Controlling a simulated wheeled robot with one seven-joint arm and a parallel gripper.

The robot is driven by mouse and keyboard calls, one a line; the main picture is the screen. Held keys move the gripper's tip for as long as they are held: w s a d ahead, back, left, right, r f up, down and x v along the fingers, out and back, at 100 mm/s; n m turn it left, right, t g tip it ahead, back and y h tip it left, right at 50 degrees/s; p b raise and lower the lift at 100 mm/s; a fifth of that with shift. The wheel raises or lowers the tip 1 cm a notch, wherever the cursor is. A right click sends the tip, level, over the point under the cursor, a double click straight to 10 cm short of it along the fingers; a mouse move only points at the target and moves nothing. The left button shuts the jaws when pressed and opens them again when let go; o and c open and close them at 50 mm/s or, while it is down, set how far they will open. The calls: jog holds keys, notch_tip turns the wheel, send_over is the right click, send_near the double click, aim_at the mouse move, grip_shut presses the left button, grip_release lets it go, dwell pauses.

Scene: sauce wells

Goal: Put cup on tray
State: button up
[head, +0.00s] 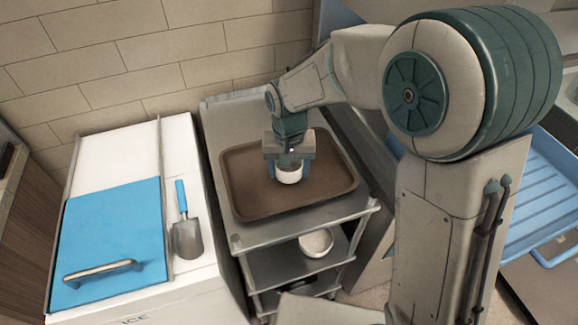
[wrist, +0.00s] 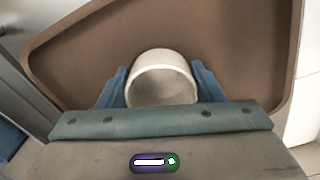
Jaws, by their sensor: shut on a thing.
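The white cup (head: 289,175) is between the fingers of my gripper (head: 289,168), over the middle of the brown tray (head: 250,200). In the wrist view the cup (wrist: 162,75) shows its open rim, with a blue finger on each side, and the gripper (wrist: 160,90) is shut on it. The tray (wrist: 75,60) spreads behind and around the cup there. I cannot tell whether the cup's base touches the tray.
The tray lies on the top shelf of a grey cart (head: 270,232). A white bowl (head: 316,242) sits on a lower shelf. To the left is a white ice bin with a blue lid (head: 110,235) and a scoop (head: 186,235). A blue rack (head: 535,190) is at the right.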

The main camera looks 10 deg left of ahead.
jog(key=shift+f, duration=0.25)
jog(key=o, duration=1)
jog(key=shift+r, duration=0.1)
jog(key=shift+r, duration=0.15)
notch_tip(320, 180, up, 12)
jog(key=s+d+m+t, duration=0.1)
jog(key=s+d, duration=0.3)
jog(key=d, duration=0.4)
jog(key=s+d+f+m+t, duration=0.1)
jog(key=s+d, duration=0.3)
jog(key=d, duration=0.5)
jog(key=s+d, duration=0.4)
jog(key=d, duration=0.5)
jog(key=shift+f+m+t, duration=0.3)
jog(key=shift+m+t, duration=0.1)
